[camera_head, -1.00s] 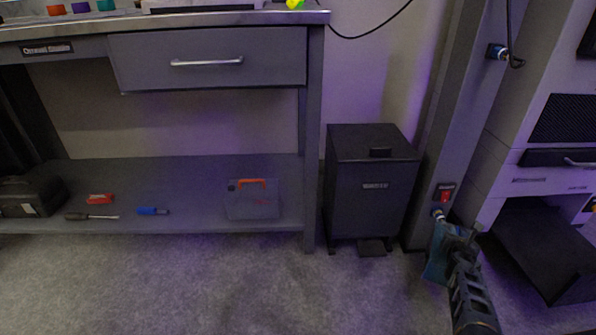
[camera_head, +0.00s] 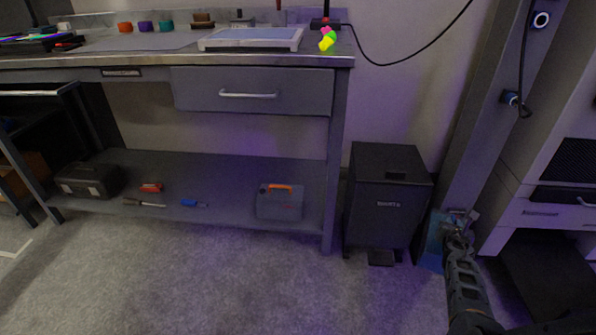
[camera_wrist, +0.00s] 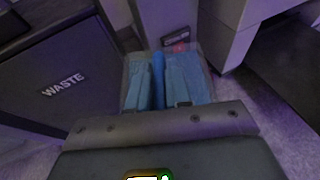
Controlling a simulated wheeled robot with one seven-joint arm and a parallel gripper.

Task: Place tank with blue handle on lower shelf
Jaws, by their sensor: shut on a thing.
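My gripper (camera_head: 457,226) is at the right of the head view, shut on the tank with blue handle (camera_head: 433,243). The tank is held in front of the waste bin's right side, partly hidden by my gripper. In the wrist view the blue handle (camera_wrist: 158,78) is between the two fingers (camera_wrist: 161,97), and the see-through tank body (camera_wrist: 136,60) lies behind them. The lower shelf (camera_head: 235,185) runs under the workbench at the left, apart from the tank. A similar grey tank with an orange handle (camera_head: 280,207) stands near the shelf's right end.
The dark waste bin (camera_head: 385,205) stands between the workbench leg (camera_head: 335,170) and a grey column (camera_head: 485,110). The shelf also holds a black toolbox (camera_head: 88,181), a red tool (camera_head: 150,187), a screwdriver (camera_head: 145,203) and a blue tool (camera_head: 193,203). Bare shelf shows between the blue tool and orange-handled tank.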

